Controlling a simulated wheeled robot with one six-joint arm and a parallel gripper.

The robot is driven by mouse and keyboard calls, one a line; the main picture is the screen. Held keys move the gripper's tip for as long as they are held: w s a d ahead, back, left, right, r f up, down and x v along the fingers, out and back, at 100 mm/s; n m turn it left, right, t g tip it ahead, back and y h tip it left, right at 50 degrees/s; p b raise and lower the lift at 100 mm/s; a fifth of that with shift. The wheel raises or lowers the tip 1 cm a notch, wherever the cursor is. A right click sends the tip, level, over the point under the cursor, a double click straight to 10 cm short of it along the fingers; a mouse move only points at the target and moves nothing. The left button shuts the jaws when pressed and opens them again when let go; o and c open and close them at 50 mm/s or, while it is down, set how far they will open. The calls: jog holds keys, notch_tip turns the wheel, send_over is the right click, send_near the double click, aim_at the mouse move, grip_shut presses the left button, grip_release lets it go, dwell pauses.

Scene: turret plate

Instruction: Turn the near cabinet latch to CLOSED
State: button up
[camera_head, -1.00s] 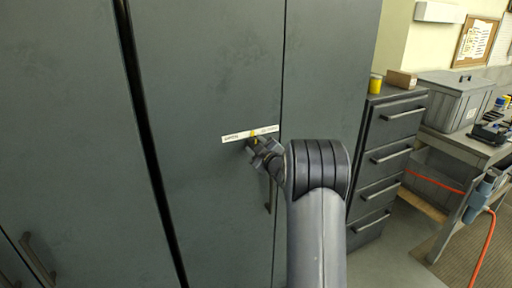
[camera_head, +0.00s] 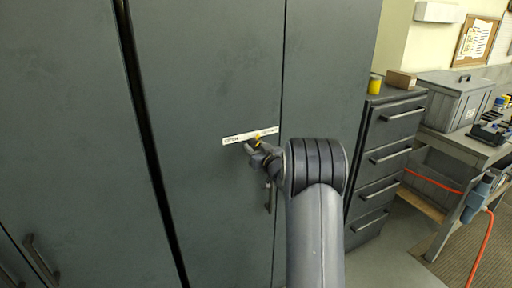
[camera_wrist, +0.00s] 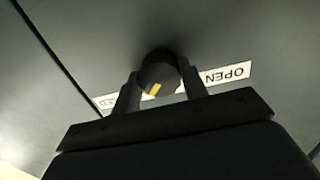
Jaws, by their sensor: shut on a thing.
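The near cabinet latch is a dark round knob (camera_wrist: 160,74) with a yellow pointer mark, seen in the wrist view between my two fingers. My gripper (camera_wrist: 158,84) is shut on it, one finger on each side. In the head view my gripper (camera_head: 256,147) is at the cabinet door and hides most of the knob; a bit of yellow shows above it. A white label strip (camera_head: 236,140) lies just above the knob, OPEN at its left end and CLOSED at its right. In the wrist view the label is upside down, CLOSED partly hidden by a finger.
The tall grey cabinet (camera_head: 210,65) fills the left and middle. A dark vertical handle (camera_head: 268,198) sits just below my gripper. A drawer unit (camera_head: 388,150) stands to the right, then a workbench (camera_head: 470,148) with a grey bin (camera_head: 455,100).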

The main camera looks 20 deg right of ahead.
dwell(0.3)
jog(key=o, duration=1)
jog(key=s+b, duration=0.3)
jog(key=s, duration=0.7)
jog(key=shift+s+d, duration=0.15)
jog(key=shift+s, duration=0.25)
jog(key=shift+w, duration=0.1)
jog(key=w+p, duration=0.2)
jog(key=w, duration=0.7)
jog(key=shift+w+p, duration=0.25)
jog(key=shift+p, duration=0.15)
jog(key=shift+w, duration=0.6)
jog(key=shift+s, duration=0.1)
